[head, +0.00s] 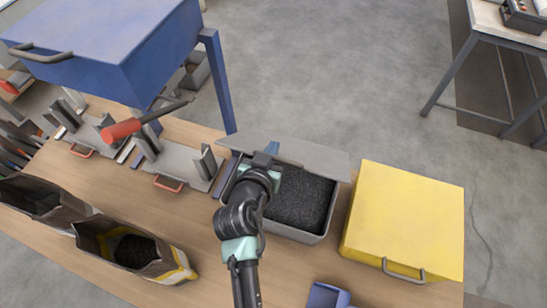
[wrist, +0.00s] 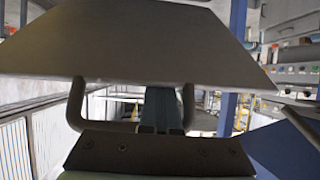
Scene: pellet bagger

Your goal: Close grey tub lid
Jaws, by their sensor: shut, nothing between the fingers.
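The grey tub (head: 297,236) stands on the wooden bench in the head view, filled with dark pellets (head: 298,198). Its grey lid (head: 315,155) is open, raised along the tub's far edge. In the wrist view the lid (wrist: 140,40) shows as a dark plate across the top, with a U-shaped handle (wrist: 76,108) below it. My gripper (head: 271,149) is over the tub's far left part, close to the lid. Its shut fingers (wrist: 160,108) lie between the handle's two legs in the wrist view. I cannot tell whether they touch the lid.
A yellow lidded box (head: 405,215) stands close to the tub's right. A blue hopper (head: 125,45) with a red-handled lever (head: 122,131) is at upper left. Open bags (head: 130,250) stand at lower left. A small blue bin (head: 327,296) is in front.

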